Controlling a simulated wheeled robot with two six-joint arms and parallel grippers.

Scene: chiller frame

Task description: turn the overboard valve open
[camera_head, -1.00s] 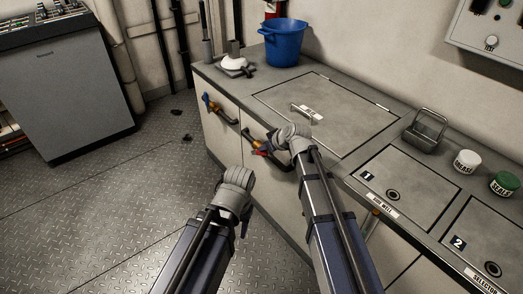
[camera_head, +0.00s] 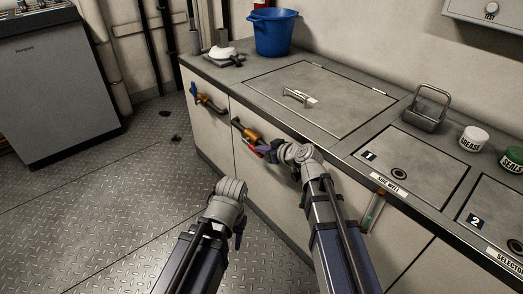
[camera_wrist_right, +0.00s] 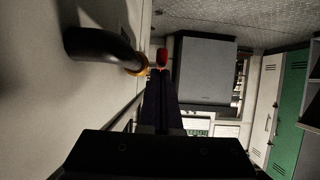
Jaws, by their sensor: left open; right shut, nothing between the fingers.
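Two pipe valves stick out of the bench's front. The left valve (camera_head: 207,101) has a blue handle and a brass fitting. The nearer valve (camera_head: 246,132) has a brass body and a red handle; no label tells me which is overboard. My right gripper (camera_head: 268,151) is shut and empty at the red handle, partly covering it. In the right wrist view, the red handle (camera_wrist_right: 162,58) stands just beyond my shut finger tips, beside the brass collar (camera_wrist_right: 143,66) of a dark pipe; contact is unclear. My left gripper (camera_head: 239,230) is open, low in front of the bench, touching no valve.
The bench top holds a blue bucket (camera_head: 273,33), a metal carrier (camera_head: 428,108), and grease (camera_head: 473,138) and seals (camera_head: 512,160) tubs. A grey cabinet (camera_head: 55,90) stands at the left.

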